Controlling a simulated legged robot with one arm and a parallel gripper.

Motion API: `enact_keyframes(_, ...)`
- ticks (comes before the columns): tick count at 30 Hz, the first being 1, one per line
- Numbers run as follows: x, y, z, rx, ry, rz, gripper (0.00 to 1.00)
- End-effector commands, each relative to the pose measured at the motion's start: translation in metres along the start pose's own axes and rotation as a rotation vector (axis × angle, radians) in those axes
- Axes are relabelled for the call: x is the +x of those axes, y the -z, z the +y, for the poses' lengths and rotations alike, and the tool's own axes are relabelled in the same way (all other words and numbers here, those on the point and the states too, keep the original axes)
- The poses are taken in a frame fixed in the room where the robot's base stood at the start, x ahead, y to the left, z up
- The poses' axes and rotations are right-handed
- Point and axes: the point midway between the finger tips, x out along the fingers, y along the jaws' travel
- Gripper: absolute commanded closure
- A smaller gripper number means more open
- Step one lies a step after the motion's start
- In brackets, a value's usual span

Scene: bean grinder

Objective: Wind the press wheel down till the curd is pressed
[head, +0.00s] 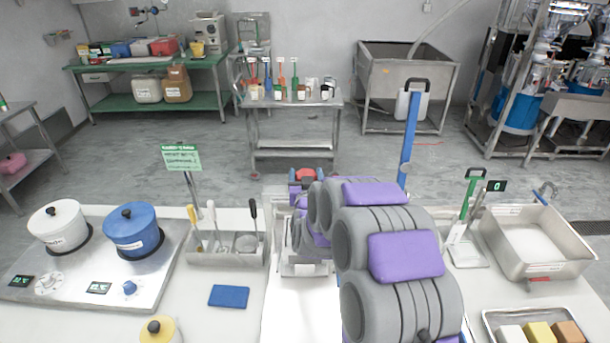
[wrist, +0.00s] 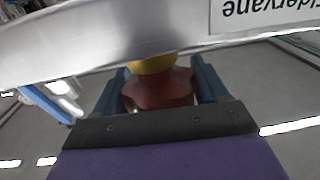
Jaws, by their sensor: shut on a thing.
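The red press wheel (wrist: 158,92) sits between the two dark blue fingers of my gripper (wrist: 158,80) in the wrist view. The gripper is shut on it. A yellow part shows just behind the wheel, below a wide pale metal bar with an upside-down label (wrist: 262,10). In the head view a bit of the red wheel (head: 305,174) shows at the far end of my grey and purple arm. My arm hides most of the press, and the curd is not visible in either view.
Left of my arm stand a tool caddy (head: 225,250), a blue pad (head: 229,296) and a hotplate with a white pot (head: 58,226) and a blue pot (head: 133,230). Right are a steel basin (head: 540,243) and a tray of blocks (head: 538,332). A trolley (head: 294,130) stands behind.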

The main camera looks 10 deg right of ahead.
Motion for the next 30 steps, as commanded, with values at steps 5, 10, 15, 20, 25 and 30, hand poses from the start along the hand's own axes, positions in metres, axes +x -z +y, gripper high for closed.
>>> enact_keyframes(5, 0.0001, 0.0075, -0.0030, 0.000, -0.157, 0.000, 0.58)
enact_keyframes(10, 0.0002, 0.0087, -0.0001, 0.000, -0.312, 0.002, 0.58)
enact_keyframes(15, -0.0002, 0.0076, 0.0019, 0.001, -0.431, 0.004, 0.58)
enact_keyframes(20, -0.0008, 0.0061, 0.0035, 0.001, -0.514, 0.005, 0.58)
enact_keyframes(25, -0.0011, 0.0063, 0.0040, 0.001, -0.571, 0.007, 0.58)
enact_keyframes(30, -0.0009, 0.0060, 0.0053, 0.003, -0.603, 0.010, 0.58)
